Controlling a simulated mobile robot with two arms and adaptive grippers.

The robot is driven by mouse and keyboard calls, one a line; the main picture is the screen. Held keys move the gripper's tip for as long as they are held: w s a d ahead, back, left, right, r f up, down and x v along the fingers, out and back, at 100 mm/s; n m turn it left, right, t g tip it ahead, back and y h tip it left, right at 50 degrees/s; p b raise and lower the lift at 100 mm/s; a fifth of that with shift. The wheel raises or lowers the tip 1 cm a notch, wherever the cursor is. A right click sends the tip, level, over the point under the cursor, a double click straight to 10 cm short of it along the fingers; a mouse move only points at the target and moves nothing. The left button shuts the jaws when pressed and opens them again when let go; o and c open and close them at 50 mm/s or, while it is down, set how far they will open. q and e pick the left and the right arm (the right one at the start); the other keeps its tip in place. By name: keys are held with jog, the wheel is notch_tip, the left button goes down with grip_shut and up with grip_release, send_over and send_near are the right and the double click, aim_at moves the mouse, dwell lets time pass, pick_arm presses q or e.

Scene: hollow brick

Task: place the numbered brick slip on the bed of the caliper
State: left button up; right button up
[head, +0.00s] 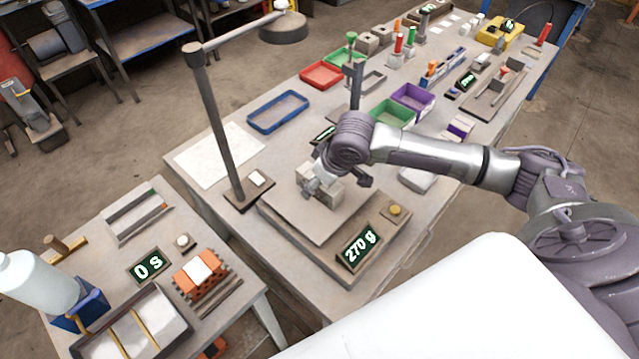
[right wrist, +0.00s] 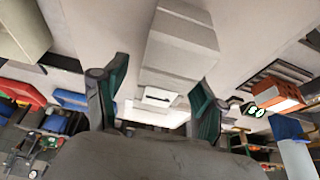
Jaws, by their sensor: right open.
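A pale grey block (head: 330,188) stands on the plate of the scale (head: 286,213), whose display reads 270 g. My right gripper (head: 312,186) is at this block, partly covering it. In the right wrist view the open fingers (right wrist: 156,98) stand apart, with the block (right wrist: 180,50) showing between and beyond them. A small white piece with a dark mark (right wrist: 158,97) shows past the block; I cannot tell whether it is the numbered slip. A flat grey device with upright blocks (head: 495,95) at the far right may be the caliper. My left gripper is not in view.
A lamp post (head: 216,125) rises left of the scale. Blue (head: 278,111), green (head: 392,112) and purple (head: 413,97) trays lie behind. A side table holds a 0 s timer (head: 149,266) and an orange hollow brick (head: 201,275). A white sheet (head: 213,154) lies left.

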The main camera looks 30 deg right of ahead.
jog(key=shift+f+p, duration=0.2)
jog(key=shift+p, duration=0.1)
dwell(0.4)
grip_shut()
